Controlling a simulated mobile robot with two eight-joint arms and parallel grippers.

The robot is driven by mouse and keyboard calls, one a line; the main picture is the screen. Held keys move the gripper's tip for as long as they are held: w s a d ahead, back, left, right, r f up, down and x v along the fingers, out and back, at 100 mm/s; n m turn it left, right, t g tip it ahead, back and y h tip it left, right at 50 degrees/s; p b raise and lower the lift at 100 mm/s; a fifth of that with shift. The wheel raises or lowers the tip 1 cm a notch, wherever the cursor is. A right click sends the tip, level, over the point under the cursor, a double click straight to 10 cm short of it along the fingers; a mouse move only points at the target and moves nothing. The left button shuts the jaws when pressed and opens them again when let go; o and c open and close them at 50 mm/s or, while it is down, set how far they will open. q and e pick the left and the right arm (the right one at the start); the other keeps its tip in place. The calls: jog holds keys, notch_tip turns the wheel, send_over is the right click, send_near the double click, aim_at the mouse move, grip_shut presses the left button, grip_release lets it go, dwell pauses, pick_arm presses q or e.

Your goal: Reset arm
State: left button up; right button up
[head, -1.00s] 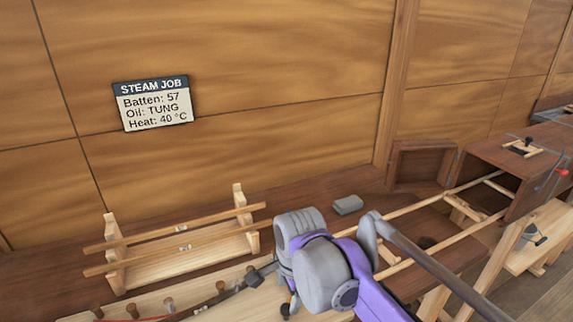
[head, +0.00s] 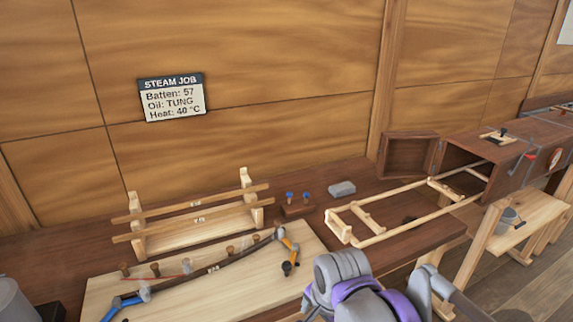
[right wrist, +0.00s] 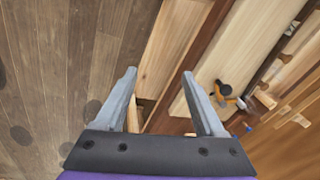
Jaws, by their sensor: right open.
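My right arm (head: 365,290) shows at the bottom of the head view, in grey and purple; its fingers are hidden there. In the right wrist view my right gripper (right wrist: 160,74) is open, with nothing between its two grey fingers. It hangs over the bench's front edge, with the plank floor at left. My left gripper is in neither view.
A dark bent batten (head: 205,272) lies among pegs on a pale board (head: 235,290), with orange-and-blue clamps at its ends. Behind it a wooden rack (head: 195,238) holds two battens. A ladder-like frame (head: 395,235) reaches from an open box (head: 490,160) at right.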

jog(key=s+d+f+n+t, duration=0.2)
jog(key=s+d+f+n, duration=0.7)
jog(key=s+d, duration=0.2)
jog(key=shift+s+d+f+n+t+h, duration=0.15)
jog(key=shift+s+f+n+t+h, duration=0.2)
jog(key=shift+s, duration=0.45)
jog(key=shift+c, duration=0.3)
